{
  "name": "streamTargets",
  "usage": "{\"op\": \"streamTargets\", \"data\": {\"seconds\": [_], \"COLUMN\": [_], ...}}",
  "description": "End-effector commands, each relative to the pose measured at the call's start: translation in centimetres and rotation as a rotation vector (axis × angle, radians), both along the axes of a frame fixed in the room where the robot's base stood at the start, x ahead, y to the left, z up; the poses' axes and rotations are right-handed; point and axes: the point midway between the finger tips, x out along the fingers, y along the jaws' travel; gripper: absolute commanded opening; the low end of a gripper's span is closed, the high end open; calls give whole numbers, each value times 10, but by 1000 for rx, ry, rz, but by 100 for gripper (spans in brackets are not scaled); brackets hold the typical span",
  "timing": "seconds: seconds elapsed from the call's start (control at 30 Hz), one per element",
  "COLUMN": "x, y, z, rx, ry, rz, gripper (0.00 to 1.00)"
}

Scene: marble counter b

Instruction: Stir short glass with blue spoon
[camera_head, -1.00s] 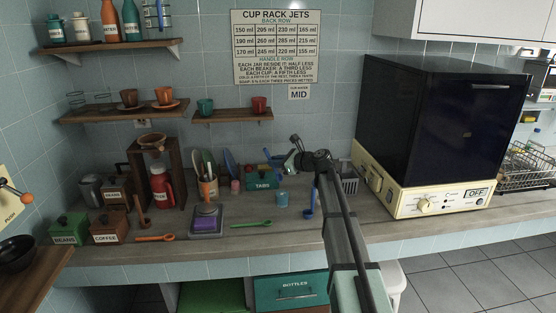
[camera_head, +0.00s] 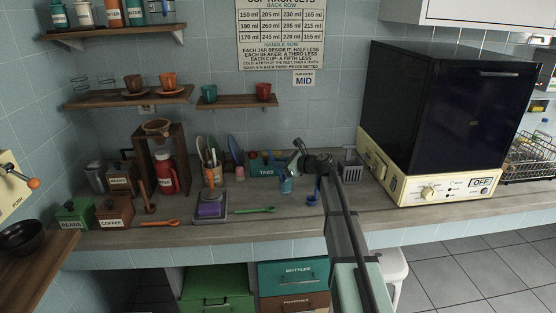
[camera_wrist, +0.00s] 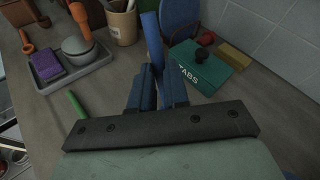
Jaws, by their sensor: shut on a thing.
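My gripper (camera_wrist: 157,80) is shut on the blue handle of the blue spoon (camera_wrist: 152,38), which rises past the fingers in the wrist view. The glass is hidden in the wrist view. The spoon's lower end is hidden there too, and I cannot tell whether it is inside the glass. In the head view a blue ladle-like shape (camera_head: 312,198) shows right of the glass; I cannot tell whether it belongs to the held spoon.
The green TABS box (camera_wrist: 197,68) is close behind. A utensil pot (camera_head: 212,175) and a tray with a purple sponge (camera_head: 209,210) stand to the left. A green spoon (camera_head: 255,210) lies in front. A grey basket (camera_head: 353,170) and the large machine are to the right.

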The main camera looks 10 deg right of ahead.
Motion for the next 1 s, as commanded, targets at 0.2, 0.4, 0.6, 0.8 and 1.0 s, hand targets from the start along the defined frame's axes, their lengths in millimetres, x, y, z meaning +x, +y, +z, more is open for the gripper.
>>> {"op": "streamTargets", "data": {"seconds": [0.2,0.4,0.6,0.8,1.0], "x": [0,0,0,0,0], "y": [-7,-12,-15,-16,-16], "z": [-15,-26,-33,-35,-35], "rx": [0,1,1,0,0], "ry": [1,1,0,0,0], "rz": [-1,0,-1,0,0], "gripper": [0,0,0,0,0]}}
